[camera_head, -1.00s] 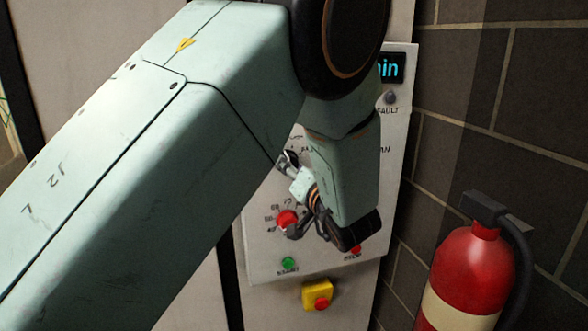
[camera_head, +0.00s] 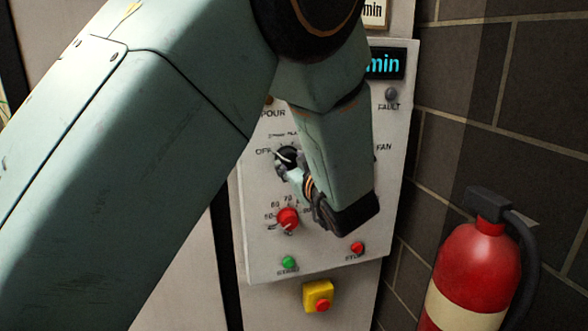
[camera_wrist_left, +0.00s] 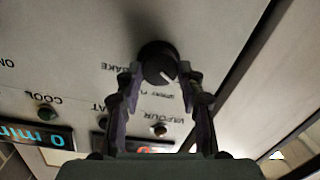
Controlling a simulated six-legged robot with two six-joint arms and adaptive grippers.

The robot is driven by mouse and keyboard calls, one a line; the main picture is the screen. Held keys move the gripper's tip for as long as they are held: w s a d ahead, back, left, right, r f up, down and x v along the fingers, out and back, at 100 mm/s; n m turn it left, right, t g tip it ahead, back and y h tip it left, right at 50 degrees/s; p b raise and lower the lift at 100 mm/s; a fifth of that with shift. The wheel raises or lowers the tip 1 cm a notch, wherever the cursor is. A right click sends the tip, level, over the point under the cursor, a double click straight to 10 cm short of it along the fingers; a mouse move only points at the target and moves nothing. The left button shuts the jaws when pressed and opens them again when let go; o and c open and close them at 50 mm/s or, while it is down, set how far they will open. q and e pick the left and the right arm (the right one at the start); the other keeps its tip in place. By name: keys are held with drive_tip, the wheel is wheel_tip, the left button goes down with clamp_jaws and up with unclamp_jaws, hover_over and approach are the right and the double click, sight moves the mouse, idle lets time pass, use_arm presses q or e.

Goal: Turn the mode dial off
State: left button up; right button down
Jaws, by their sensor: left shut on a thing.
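The mode dial (camera_head: 287,158) is a black round knob on the grey control panel, with OFF printed to its left in the head view. It also shows in the left wrist view (camera_wrist_left: 157,60), upside down, with BAKE and SPRAY labels near it. Its white mark there points to the lower right, on the panel up and left, between SPRAY and the OFF side. My left gripper (camera_head: 284,168) is shut on the dial; in the left wrist view its fingers (camera_wrist_left: 165,80) lie on both sides of it. My right gripper is not in view.
A red knob (camera_head: 287,218) sits below the dial, above a green button (camera_head: 288,263). A red button (camera_head: 357,248) is at the lower right. A yellow emergency-stop box (camera_head: 318,296) is below the panel. A fire extinguisher (camera_head: 470,275) stands at the right by the brick wall.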

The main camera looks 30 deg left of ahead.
use_arm(q)
drive_tip(key=shift+f+n+b, duration=0.1)
drive_tip(key=shift+n+b, duration=0.25)
drive_tip(key=shift+n, duration=0.45)
drive_tip(key=o, duration=1.2)
wheel_tip(320, 180, up, 10)
drive_tip(key=shift+s+f, duration=0.1)
drive_tip(key=shift+f, duration=0.05)
drive_tip(key=shift+r, duration=0.25)
